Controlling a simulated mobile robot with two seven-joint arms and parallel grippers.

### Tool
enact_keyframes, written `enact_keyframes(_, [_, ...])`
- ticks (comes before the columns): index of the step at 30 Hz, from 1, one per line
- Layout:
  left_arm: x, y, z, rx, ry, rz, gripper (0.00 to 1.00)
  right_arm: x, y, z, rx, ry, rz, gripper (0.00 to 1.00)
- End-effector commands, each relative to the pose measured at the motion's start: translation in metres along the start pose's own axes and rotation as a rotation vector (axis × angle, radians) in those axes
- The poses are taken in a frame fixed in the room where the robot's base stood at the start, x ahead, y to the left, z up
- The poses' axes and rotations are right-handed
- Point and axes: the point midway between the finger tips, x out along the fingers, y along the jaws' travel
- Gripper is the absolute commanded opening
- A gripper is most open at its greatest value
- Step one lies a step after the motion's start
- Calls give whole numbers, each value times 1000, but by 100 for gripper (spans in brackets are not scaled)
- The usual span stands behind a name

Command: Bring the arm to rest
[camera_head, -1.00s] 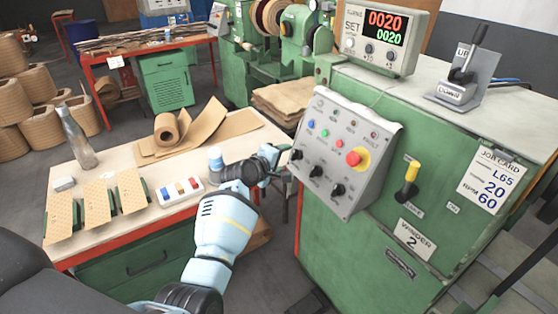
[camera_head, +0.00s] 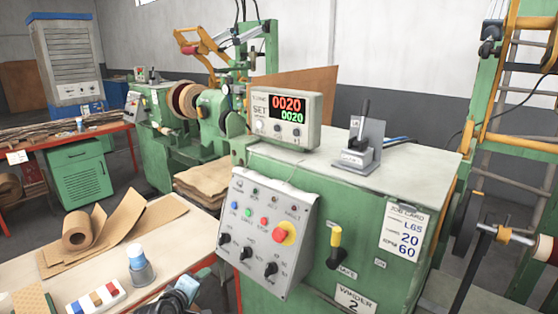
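Part of my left arm's dark wrist and gripper (camera_head: 182,292) shows at the bottom edge, in front of the bench and left of the control panel (camera_head: 262,232). Its fingers are too small and cut off to tell whether they are open or shut, and I see nothing clearly held. The rest of that arm is below the picture. My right gripper is not in view.
The green winder (camera_head: 365,225) carries a display (camera_head: 285,118) reading 0020 and a lever (camera_head: 362,140). A ladder-like frame stands right.

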Motion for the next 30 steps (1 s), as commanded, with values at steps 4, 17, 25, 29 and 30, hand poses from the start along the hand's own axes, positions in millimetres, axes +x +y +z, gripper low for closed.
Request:
enact_keyframes(4, [-34,-79,37,221,2,-85,60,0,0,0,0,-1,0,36])
enact_keyframes(17, [-174,-218,151,836,-125,-186,60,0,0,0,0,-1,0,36])
enact_keyframes(25, [-259,-248,206,1103,-231,-160,60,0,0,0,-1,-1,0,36])
enact_keyframes(29, [-277,-250,217,1155,-253,-147,60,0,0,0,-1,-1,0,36])
enact_keyframes(30, [-279,-251,218,1162,-256,-145,60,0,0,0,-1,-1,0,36])
